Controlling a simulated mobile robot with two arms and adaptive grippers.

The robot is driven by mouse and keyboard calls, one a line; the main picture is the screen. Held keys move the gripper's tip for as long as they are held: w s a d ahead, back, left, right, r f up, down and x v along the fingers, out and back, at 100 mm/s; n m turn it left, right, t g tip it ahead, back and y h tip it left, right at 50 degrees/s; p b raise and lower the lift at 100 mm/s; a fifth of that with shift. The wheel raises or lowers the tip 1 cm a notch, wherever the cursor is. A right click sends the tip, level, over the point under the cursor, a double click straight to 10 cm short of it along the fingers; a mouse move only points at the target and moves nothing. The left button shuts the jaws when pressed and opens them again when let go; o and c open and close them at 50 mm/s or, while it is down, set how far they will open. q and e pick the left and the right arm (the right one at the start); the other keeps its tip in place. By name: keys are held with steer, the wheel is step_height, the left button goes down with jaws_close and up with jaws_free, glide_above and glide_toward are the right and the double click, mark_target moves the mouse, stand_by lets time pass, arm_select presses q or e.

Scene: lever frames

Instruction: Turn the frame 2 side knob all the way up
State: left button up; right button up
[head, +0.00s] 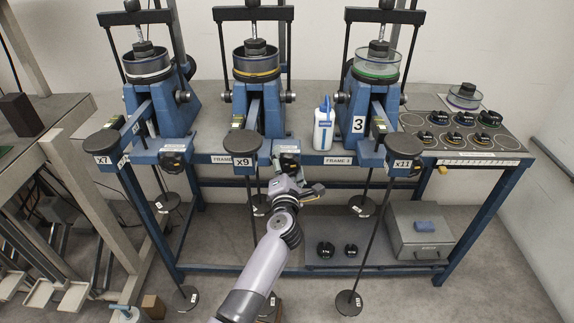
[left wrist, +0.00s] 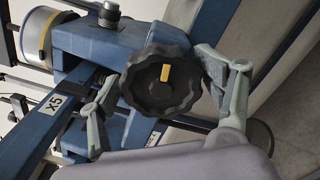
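The frame 2 side knob (left wrist: 160,80) is black and lobed, with a yellow mark on its face, and sits on a blue block in the left wrist view. In the head view the dark knob (head: 288,161) shows small at the right front of the middle frame (head: 252,100), partly behind my gripper. My left gripper (head: 293,180) is right in front of it. In the left wrist view the gripper's fingers (left wrist: 157,70) stand spread on either side of the knob, close to its rim. I cannot tell whether they touch it. My right gripper is not in view.
Similar blue lever frames stand left (head: 152,105) and right (head: 372,105) on the bench. A white bottle (head: 323,130) stands right of the middle frame. Hanging rods with weights (head: 349,303) flank my arm. A grey box (head: 420,230) sits on the lower shelf.

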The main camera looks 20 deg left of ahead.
arm_select(q)
steer(key=shift+s+d, duration=0.1)
steer(key=shift+s, duration=0.05)
steer(key=shift+s+d+p, duration=0.1)
steer(key=shift+s+p, duration=0.2)
steer(key=p+v, duration=0.1)
steer(key=v, duration=0.3)
steer(key=shift+s, duration=0.15)
steer(key=shift+s+d+p, duration=0.15)
steer(key=shift+s+p, duration=0.2)
steer(key=shift+s, duration=0.15)
